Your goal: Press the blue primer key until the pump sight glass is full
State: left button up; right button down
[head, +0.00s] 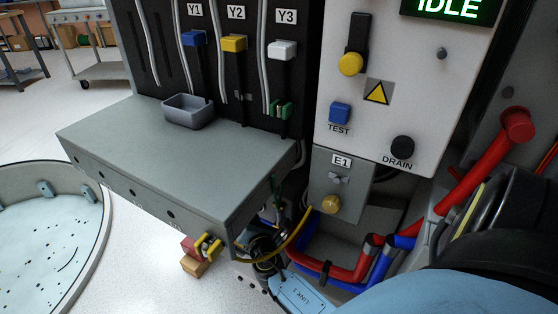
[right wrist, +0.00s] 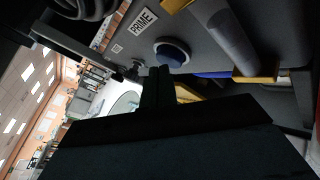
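The blue primer key (right wrist: 172,50) is a round blue button in a pale ring beside a PRIME label (right wrist: 142,22), in the right wrist view. My right gripper (right wrist: 158,72) has its dark fingers together, with no gap showing and nothing seen between them. Its tips are close to the key's lower edge; I cannot tell whether they touch. A grey cylinder (right wrist: 228,38) with yellow end pieces is right of the key. It may be the sight glass, and no fill level can be read. The primer key and both grippers are out of the head view.
The head view shows a white panel with an IDLE display (head: 447,8), a blue TEST button (head: 340,112) and a black DRAIN knob (head: 402,147). Red pipes (head: 470,170) run at right. A grey bench (head: 165,165) juts out at left, with a round tub (head: 45,225) beyond it.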

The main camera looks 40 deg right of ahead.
jog(key=shift+d, duration=0.45)
jog(key=shift+a, duration=0.1)
jog(key=shift+s+a, duration=0.25)
jog(key=shift+a, duration=0.4)
jog(key=shift+s+a, duration=0.25)
jog(key=shift+a, duration=0.35)
jog(key=shift+a+f, duration=0.1)
jog(key=shift+s+a, duration=0.3)
jog(key=shift+a, duration=0.65)
jog(key=shift+s+a, duration=0.25)
jog(key=shift+a, duration=0.7)
jog(key=shift+s+a, duration=0.3)
jog(key=shift+a, duration=0.65)
